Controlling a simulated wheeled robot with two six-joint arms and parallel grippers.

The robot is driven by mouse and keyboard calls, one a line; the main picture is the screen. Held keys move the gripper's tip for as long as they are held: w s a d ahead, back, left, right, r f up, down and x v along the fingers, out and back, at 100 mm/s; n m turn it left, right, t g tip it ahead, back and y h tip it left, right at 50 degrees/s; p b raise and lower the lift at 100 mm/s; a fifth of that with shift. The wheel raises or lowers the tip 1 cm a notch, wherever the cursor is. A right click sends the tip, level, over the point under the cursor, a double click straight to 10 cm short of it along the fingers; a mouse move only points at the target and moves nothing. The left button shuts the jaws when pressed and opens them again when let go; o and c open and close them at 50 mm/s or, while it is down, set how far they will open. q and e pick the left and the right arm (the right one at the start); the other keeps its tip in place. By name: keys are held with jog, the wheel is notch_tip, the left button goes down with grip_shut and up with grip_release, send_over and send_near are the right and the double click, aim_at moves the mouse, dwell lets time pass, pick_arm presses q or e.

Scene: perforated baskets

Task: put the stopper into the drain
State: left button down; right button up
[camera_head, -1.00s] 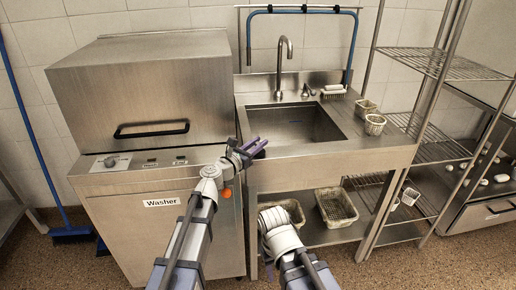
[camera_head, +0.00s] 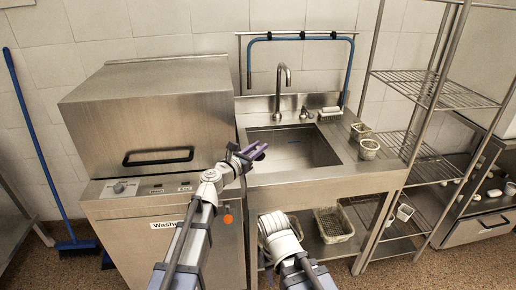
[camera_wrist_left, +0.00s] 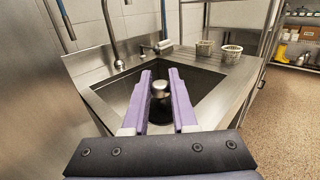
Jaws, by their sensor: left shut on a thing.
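The stopper (camera_wrist_left: 160,90), a silvery metal piece with a rounded top, sits between the purple fingers of my left gripper (camera_wrist_left: 162,103) in the left wrist view. My left gripper (camera_head: 256,152) is shut on it, at the front left corner of the sink (camera_head: 325,150). The stopper cannot be made out in the head view. The drain is not clearly visible in either view; in the wrist view the fingers and stopper cover part of the basin. My right arm shows low in the head view, but its fingers are out of sight.
A faucet (camera_head: 283,75) stands behind the basin. A steel washer (camera_head: 150,120) is close on the left. Two small baskets (camera_head: 369,148) (camera_head: 360,132) stand on the counter right of the basin. A wire shelf (camera_head: 430,90) stands farther right.

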notch_tip(320, 180, up, 11)
jog(key=p, duration=1)
jog(key=shift+p, duration=0.35)
jog(key=shift+f, duration=0.1)
dwell(0.5)
